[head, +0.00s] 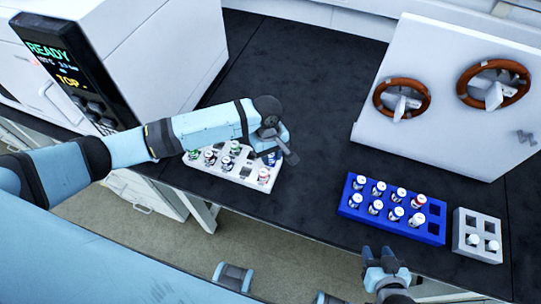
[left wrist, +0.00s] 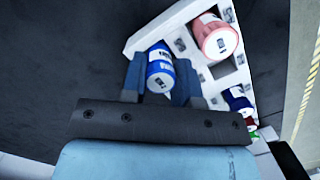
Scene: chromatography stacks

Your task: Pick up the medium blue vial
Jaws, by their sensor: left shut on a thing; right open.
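The blue vial (left wrist: 160,70) has a white label and sits between the two fingers of my left gripper (left wrist: 159,80) in the left wrist view. The fingers are shut on its sides. My right gripper (head: 386,268) is open and empty at the front edge of the bench.
A vial with a pink body (left wrist: 215,38) is close beside the blue vial. A blue rack (head: 408,234) with several vials and a grey rack (head: 492,256) with two vials stand at the right. A white machine with two red rings (head: 401,98) is behind. The dark bench (head: 310,90) between is clear.

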